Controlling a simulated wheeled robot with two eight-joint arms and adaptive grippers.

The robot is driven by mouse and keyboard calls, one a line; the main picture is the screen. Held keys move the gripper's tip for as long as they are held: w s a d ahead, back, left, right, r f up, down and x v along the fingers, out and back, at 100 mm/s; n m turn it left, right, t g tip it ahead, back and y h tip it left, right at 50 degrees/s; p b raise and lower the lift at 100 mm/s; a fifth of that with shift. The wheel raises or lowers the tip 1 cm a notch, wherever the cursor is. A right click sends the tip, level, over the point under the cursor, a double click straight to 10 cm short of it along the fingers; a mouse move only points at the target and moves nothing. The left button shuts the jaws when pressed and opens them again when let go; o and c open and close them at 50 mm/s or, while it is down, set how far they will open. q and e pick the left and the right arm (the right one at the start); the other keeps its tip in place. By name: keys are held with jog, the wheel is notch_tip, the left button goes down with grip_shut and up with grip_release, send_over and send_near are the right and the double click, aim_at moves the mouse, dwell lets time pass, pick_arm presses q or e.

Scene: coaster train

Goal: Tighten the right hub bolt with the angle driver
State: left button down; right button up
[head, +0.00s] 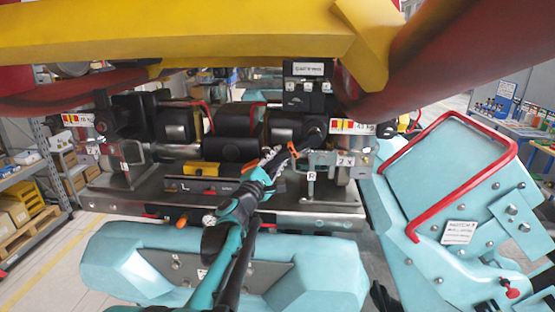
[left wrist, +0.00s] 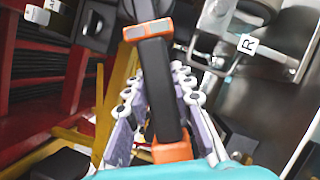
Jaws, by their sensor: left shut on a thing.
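My left gripper (head: 273,162) is shut on the angle driver, a black tool with orange bands. In the left wrist view the driver (left wrist: 160,88) lies between the finger pads, its dark head pointing away from the gripper. In the head view the driver's orange band (head: 292,149) shows just beyond the fingers, close to the right-hand bracket (head: 322,160). A white R label (head: 311,176) is on that bracket; the label also shows in the left wrist view (left wrist: 246,44), right of the driver. I cannot make out the right hub bolt or whether the driver touches it. My right gripper is not in view.
A yellow beam (head: 180,35) and a dark red tube (head: 430,50) hang low overhead. A teal panel with a red rail (head: 450,170) stands close on the right. A teal body (head: 130,262) lies below the steel chassis plate (head: 325,220). Shelving (head: 45,150) is at the left.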

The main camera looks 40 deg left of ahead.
pick_arm(q)
jog(key=shift+w+a, duration=0.3)
jog(key=shift+w, duration=0.2)
dwell(0.7)
jog(key=shift+r+b, duration=0.1)
jog(key=shift+b, duration=0.2)
dwell(1.2)
jog(key=shift+s, duration=0.1)
